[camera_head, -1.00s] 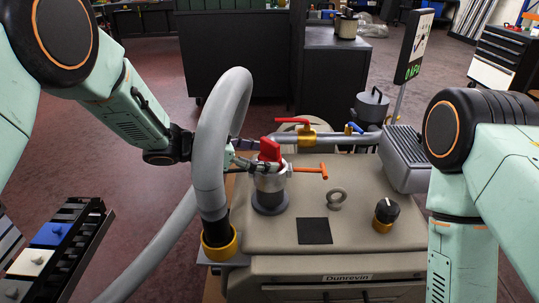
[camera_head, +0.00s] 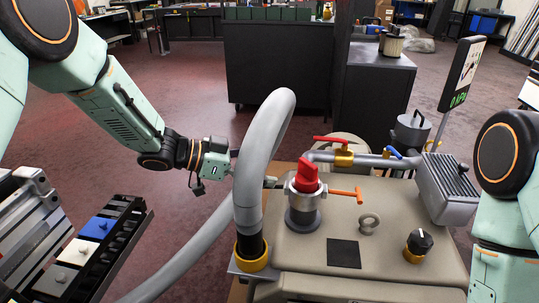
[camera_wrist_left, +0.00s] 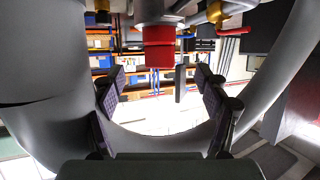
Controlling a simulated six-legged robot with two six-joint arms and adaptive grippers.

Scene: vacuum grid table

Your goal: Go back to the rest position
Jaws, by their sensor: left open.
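My left gripper (camera_head: 268,182) comes in from the left, mostly hidden behind the grey hose (camera_head: 263,135). A small part of its fingers shows just right of the hose, left of the red knob (camera_head: 307,177) and apart from it. In the left wrist view my left gripper (camera_wrist_left: 163,105) has its two dark fingers wide apart with nothing between them. The red knob (camera_wrist_left: 158,47) shows ahead, above the gap. Part of my right arm shows at the right edge, but its gripper is out of view.
The beige vacuum unit (camera_head: 300,258) carries an orange T-handle (camera_head: 346,194), a black knob (camera_head: 419,241), a red-handled valve (camera_head: 343,155) and a display sign (camera_head: 464,74). The hose arches close to my left gripper. A rack with blue and white blocks (camera_head: 97,228) stands at lower left.

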